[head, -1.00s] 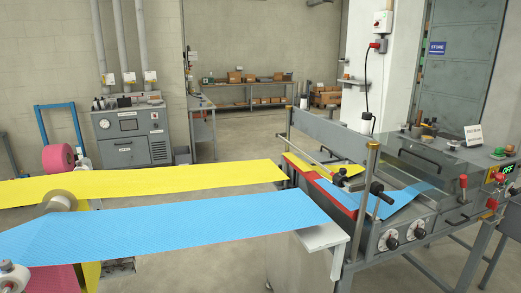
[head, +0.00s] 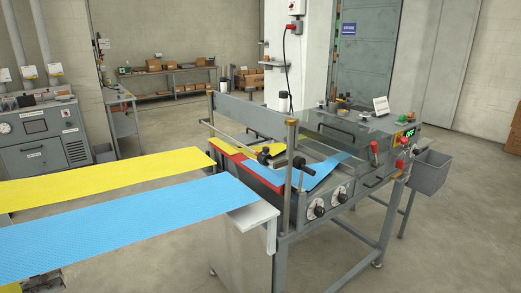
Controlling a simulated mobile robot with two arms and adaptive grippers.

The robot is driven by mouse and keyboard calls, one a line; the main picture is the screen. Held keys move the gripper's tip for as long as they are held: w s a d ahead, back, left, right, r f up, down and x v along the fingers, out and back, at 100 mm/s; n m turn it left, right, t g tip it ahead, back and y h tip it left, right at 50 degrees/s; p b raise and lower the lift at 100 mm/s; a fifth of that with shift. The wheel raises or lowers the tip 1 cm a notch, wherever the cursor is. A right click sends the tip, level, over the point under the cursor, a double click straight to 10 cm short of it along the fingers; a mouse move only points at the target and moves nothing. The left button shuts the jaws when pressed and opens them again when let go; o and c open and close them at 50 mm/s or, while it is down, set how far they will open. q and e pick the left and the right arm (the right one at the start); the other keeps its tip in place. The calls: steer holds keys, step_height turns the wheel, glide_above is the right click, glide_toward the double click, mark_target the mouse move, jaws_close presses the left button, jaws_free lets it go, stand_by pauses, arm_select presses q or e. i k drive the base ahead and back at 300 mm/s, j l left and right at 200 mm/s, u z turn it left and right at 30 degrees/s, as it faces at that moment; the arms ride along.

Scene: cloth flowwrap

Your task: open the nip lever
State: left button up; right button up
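The grey wrapping machine (head: 340,200) stands right of the middle, with a blue web (head: 130,222) and a yellow web (head: 110,178) running to it from the left. A lever with a red handle (head: 374,148) stands nearly upright on the machine's front right side. A dark-handled lever (head: 299,162) shows by the front post, close to the blue film. No label tells which of these is the nip lever. Neither of my grippers shows in this view.
A white-edged shelf (head: 254,219) juts from the machine's infeed end. The floor (head: 465,235) at the right is clear.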

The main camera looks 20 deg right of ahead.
mark_target(376, 164)
steer(key=j+z, duration=0.1)
steer(key=z, duration=0.35)
steer(key=k+z, duration=0.15)
steer(key=z, duration=0.3)
steer(key=k+z, duration=0.1)
steer(key=z, duration=0.35)
steer(key=i+z, duration=0.15)
steer(key=i, duration=0.75)
steer(key=i+j+z, duration=0.15)
steer(key=i, duration=0.75)
